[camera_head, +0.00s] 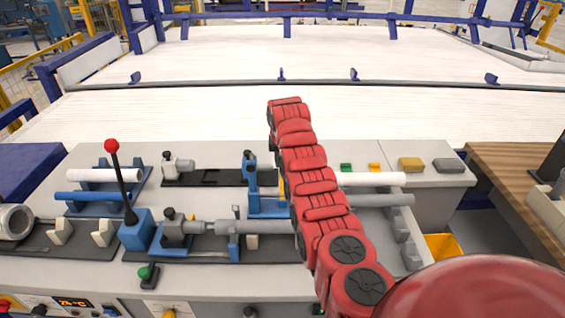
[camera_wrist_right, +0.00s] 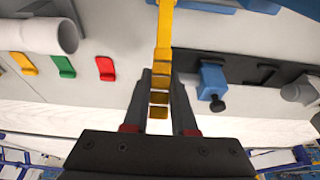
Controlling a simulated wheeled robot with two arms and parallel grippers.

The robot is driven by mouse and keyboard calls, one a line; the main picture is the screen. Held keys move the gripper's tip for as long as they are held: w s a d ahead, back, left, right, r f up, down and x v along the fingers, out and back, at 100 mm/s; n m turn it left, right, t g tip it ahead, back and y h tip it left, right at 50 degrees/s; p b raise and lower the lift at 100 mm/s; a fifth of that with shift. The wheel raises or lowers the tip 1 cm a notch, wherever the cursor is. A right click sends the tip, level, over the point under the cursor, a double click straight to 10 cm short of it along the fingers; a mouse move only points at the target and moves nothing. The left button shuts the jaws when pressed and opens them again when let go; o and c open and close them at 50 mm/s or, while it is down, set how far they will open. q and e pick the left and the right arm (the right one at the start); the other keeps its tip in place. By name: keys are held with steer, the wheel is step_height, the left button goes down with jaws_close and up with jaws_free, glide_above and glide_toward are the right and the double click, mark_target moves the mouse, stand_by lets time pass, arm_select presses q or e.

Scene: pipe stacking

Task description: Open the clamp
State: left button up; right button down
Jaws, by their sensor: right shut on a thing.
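The clamp is a blue fixture (camera_head: 250,172) with a dark top, near the middle of the bench, just left of my red right arm. A narrow yellow handle (camera_head: 283,186) shows beside it, partly hidden by the arm. In the right wrist view, the fingers of my right gripper (camera_wrist_right: 161,75) are shut on the yellow handle (camera_wrist_right: 164,32), with ribbed yellow segments showing between them. A blue part (camera_wrist_right: 211,79) with a black knob is right of the fingers. In the head view my arm hides the right gripper. My left gripper is not in view.
A grey pipe (camera_head: 250,227) lies in a fixture in front of the clamp. White (camera_head: 370,179) and grey (camera_head: 385,200) pipes lie right of my arm. A red-knobbed lever (camera_head: 112,146) stands upright at left, near a white pipe (camera_head: 105,175) and a blue pipe (camera_head: 92,197).

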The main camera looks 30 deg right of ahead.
steer(key=c, duration=1.1)
jaws_free()
steer(key=o, duration=0.4)
steer(key=shift+w+f, duration=0.1)
steer(key=shift+r, duration=0.2)
steer(key=b+v, duration=0.2)
steer(key=v, duration=0.6)
step_height(320, 180, up, 3)
steer(key=p, duration=0.3)
step_height(320, 180, up, 6)
glide_above(283, 186)
steer(key=shift+f, duration=0.25)
